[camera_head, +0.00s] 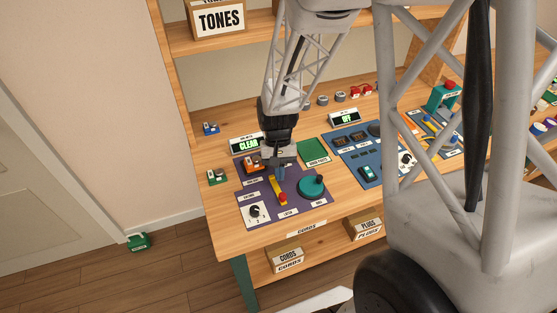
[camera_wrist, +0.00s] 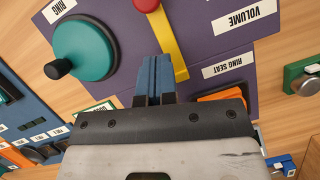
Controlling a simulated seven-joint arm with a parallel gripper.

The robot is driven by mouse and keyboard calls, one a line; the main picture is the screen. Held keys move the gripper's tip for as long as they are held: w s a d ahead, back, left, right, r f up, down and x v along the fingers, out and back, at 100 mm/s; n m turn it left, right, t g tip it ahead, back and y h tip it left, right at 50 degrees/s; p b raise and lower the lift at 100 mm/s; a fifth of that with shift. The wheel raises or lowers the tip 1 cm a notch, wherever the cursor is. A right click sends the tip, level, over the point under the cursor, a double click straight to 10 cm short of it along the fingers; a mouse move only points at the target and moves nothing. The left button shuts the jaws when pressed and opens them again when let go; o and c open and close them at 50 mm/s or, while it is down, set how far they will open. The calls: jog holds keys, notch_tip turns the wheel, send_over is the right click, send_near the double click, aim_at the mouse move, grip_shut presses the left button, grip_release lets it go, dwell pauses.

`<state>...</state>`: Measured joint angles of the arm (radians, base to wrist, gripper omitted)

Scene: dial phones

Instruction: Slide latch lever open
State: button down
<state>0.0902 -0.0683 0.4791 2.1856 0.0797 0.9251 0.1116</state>
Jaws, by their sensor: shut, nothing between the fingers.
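The latch lever (camera_head: 276,186) is a yellow bar with a red knob (camera_head: 283,198) at its front end, on the purple panel (camera_head: 243,194). In the wrist view the yellow lever (camera_wrist: 170,46) runs down from the red knob (camera_wrist: 147,4), which is cut by the top edge. My gripper (camera_head: 281,166) is over the back part of the panel. In the wrist view its blue fingers (camera_wrist: 155,65) are shut and empty, just left of the lever's bar near the end away from the knob. I cannot tell whether they touch it.
A teal crank disc (camera_head: 310,187) with a black knob stands right of the lever. A white dial (camera_head: 255,212) is at the panel's front left. An orange ring seat (camera_wrist: 222,95) lies beside my gripper. A blue panel (camera_head: 350,153) is further right.

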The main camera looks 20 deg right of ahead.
aim_at(283, 195)
jog(key=shift+s+a+r, duration=0.1)
jog(key=shift+s+a, duration=0.15)
jog(key=shift+s, duration=0.55)
jog(key=shift+s+a, duration=0.2)
jog(key=shift+s, duration=0.6)
jog(key=shift+s+a, duration=0.1)
jog(key=shift+s, duration=1.05)
jog(key=shift+w+d, duration=0.25)
jog(key=shift+w, duration=0.5)
jog(key=w, duration=0.2)
jog(key=shift+w+d+r, duration=0.15)
jog(key=shift+w+d, duration=0.2)
jog(key=shift+w, duration=0.05)
jog(key=a+v, duration=0.1)
jog(key=v, duration=0.8)
jog(key=shift+d+r, duration=0.35)
jog(key=shift+d, duration=0.15)
